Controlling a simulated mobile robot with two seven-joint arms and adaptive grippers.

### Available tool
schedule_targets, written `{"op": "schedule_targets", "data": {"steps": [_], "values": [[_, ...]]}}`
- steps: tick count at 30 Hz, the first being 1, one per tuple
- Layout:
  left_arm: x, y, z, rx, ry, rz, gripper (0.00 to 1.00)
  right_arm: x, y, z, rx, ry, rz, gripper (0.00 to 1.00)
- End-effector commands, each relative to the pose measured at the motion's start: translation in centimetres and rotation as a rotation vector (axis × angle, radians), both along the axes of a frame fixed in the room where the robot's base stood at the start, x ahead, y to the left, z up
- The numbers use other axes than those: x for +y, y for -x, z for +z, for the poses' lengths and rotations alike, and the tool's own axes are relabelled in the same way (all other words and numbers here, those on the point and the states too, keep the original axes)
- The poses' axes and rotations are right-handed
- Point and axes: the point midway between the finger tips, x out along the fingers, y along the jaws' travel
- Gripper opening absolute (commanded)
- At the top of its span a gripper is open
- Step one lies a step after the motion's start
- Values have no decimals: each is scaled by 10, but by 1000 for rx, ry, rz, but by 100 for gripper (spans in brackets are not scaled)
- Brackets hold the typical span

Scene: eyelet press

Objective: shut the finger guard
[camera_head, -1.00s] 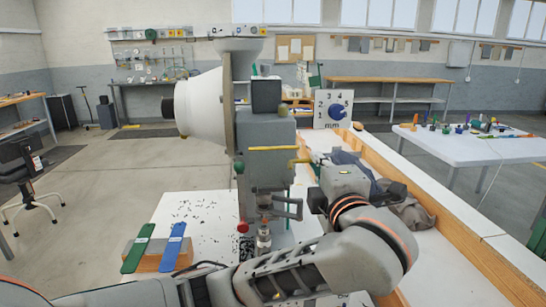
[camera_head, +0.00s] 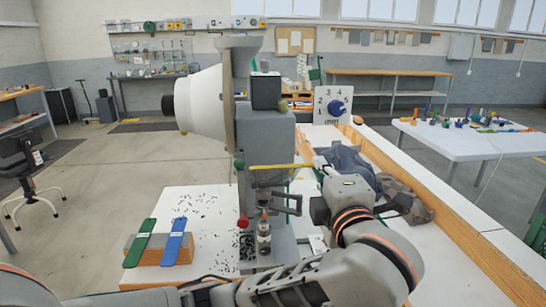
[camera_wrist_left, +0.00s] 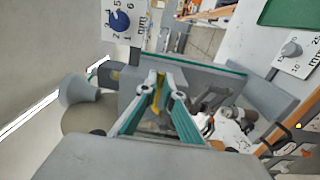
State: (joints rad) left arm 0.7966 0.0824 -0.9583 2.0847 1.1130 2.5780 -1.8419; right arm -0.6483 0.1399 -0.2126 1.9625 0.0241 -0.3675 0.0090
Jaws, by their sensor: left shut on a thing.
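The grey press (camera_head: 265,145) stands on the bench with a large white cone on its left side. A yellow bar (camera_head: 280,166) runs across the press front, above the tool area; it looks like part of the finger guard, but I cannot be sure. My left gripper (camera_head: 318,164) is at the bar's right end. In the left wrist view, its teal-lined fingers (camera_wrist_left: 159,92) close on a yellow piece (camera_wrist_left: 157,98). A grey bracket (camera_head: 290,201) and the upright tool (camera_head: 263,235) are below the bar. My right gripper is not in view.
A green strip (camera_head: 139,243) and a blue strip (camera_head: 175,241) lie on a wooden block at the left. Small dark bits are scattered on the white bench top. A dial plate (camera_head: 334,105) stands behind. Grey cloth (camera_head: 350,163) lies close behind my left wrist.

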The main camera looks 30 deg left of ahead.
Motion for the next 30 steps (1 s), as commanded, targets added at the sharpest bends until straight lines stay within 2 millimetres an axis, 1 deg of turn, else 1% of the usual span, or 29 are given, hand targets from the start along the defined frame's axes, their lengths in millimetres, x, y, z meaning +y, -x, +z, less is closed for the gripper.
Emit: {"op": "schedule_targets", "data": {"steps": [3,14,24,30], "values": [[-5,5,-7,9,3,-2,1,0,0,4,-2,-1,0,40],[-6,8,-9,5,1,-1,1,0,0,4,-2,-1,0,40],[-12,17,-23,7,2,-1,1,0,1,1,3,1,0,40],[-12,18,-22,4,1,-1,1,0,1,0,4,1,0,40]]}}
